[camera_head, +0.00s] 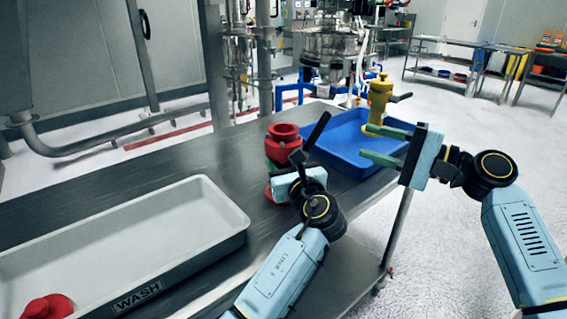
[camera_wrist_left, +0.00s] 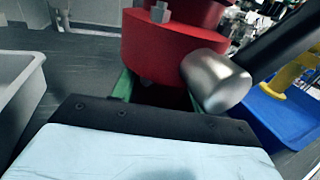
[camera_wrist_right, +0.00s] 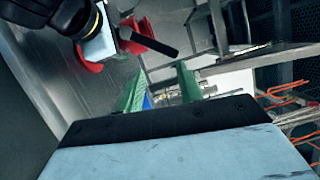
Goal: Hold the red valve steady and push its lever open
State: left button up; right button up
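The red valve (camera_head: 284,139) stands upright on the steel table, with its dark lever (camera_head: 317,131) slanting up to the right. In the left wrist view the valve's red body (camera_wrist_left: 165,45) fills the top middle, with a metal cylinder (camera_wrist_left: 216,82) at its side. My left gripper (camera_head: 272,166) is at the valve's lower part, its green fingers on either side; whether they press on it is hidden. My right gripper (camera_head: 372,143) is empty, its green fingers apart, to the right of the valve and clear of the lever. In the right wrist view the lever (camera_wrist_right: 148,38) shows beyond the fingers.
The table's right edge is near my right arm.

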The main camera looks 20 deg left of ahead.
pick_arm(q)
grip_shut()
pick_arm(e)
jog(key=shift+s+a, duration=0.1)
jog(key=shift+a, duration=0.05)
jog(key=c, duration=0.4)
jog(key=n, duration=0.2)
jog(key=s+a+n+h, duration=0.1)
jog(key=n, duration=0.1)
jog(key=s+a+n+h, duration=0.1)
jog(key=n, duration=0.1)
jog(key=shift+s+a, duration=0.15)
jog(key=shift+s, duration=0.1)
grip_shut()
jog(key=s+a+r+n+t+h, duration=0.2)
jog(key=s+r+n+t, duration=0.5)
jog(key=n, duration=1)
jog(key=shift+h, duration=0.8)
jog(key=shift+s, duration=0.1)
